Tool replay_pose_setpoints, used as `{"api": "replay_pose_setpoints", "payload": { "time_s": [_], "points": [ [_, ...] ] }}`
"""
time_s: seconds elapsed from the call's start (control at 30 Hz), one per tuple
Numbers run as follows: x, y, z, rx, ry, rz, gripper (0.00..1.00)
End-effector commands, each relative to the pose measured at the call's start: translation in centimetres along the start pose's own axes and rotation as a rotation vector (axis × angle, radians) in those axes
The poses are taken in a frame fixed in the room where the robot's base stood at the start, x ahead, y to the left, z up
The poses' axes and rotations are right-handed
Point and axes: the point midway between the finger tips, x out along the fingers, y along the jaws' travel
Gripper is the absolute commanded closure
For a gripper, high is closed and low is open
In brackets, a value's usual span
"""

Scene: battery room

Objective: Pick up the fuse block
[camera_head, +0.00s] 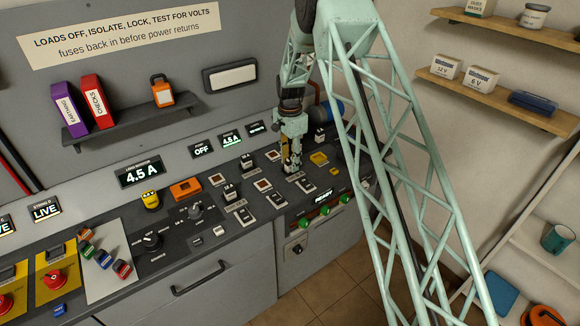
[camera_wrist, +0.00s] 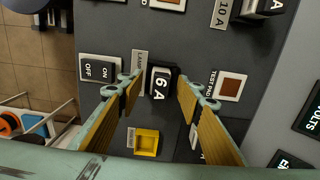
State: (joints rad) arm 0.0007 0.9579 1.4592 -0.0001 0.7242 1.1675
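The fuse block (camera_wrist: 160,84) is a small black block with a white "6 A" face, on the dark panel in the wrist view. My gripper (camera_wrist: 158,84) is open, with one yellow-padded finger on each side of the block. A narrow gap shows between the block and each fingertip. In the head view my gripper (camera_head: 291,166) points down at the panel, and its fingers hide most of this block. How far the fingertips are above the panel is hard to tell.
Similar black blocks (camera_head: 246,162) (camera_head: 320,134) stand near my gripper. The sloped console (camera_head: 205,235) holds knobs and displays. Wall shelves (camera_head: 500,105) are at the right.

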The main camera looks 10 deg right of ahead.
Motion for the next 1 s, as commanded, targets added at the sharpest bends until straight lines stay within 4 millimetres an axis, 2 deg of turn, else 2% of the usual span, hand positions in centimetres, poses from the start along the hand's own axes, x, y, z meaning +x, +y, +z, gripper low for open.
{"api": "replay_pose_setpoints", "payload": {
  "time_s": [0.57,0.87,1.0],
  "points": [
    [0.14,0.01,0.01,0.0,0.0,0.0,0.67],
    [0.14,0.01,0.01,0.0,0.0,0.0,0.93],
    [0.12,0.0,0.0,0.0,0.0,0.0,0.95]
  ]
}}
